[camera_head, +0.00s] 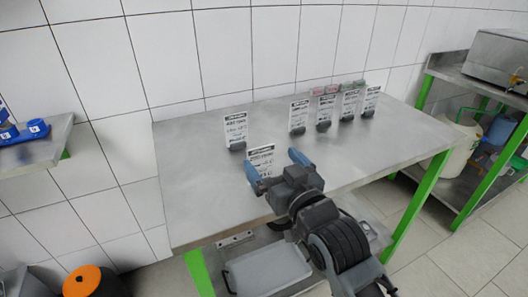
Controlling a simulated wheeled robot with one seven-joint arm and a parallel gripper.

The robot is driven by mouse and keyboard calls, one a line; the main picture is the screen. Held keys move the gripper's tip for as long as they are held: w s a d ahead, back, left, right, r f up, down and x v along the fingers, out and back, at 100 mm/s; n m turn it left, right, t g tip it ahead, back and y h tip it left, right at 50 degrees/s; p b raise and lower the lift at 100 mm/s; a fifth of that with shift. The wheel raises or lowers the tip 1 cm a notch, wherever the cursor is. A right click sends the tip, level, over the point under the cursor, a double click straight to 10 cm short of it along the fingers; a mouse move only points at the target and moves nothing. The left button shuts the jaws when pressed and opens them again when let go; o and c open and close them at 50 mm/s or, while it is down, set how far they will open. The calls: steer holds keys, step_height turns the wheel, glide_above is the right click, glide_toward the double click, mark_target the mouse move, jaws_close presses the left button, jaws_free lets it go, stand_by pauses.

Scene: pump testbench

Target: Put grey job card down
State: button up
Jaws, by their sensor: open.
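A job card (261,157), white with dark print, stands upright on the steel table (205,185) near its front. My gripper (275,166) is open, with one blue fingertip on each side of the card's lower part. The fingers look apart from the card, but contact cannot be told from this angle. The card's base is hidden by my gripper. No card in view is clearly grey.
Another card (236,130) stands further back in a dark holder. Several more cards (323,107) stand in a row at the back right, with small red and green items behind them. The table's left and right front areas are clear. White tiled wall (170,60) closes the back.

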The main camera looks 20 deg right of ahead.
steer(key=shift+s, duration=1.8)
steer(key=s+f+g, duration=0.1)
steer(key=s+f, duration=0.3)
steer(key=s, duration=0.6)
steer(key=s+f+g, duration=0.1)
steer(key=s+f, duration=0.3)
steer(key=s, duration=0.6)
steer(key=s+r+g, duration=0.1)
steer(key=s+r, duration=0.2)
steer(key=s, duration=1.5)
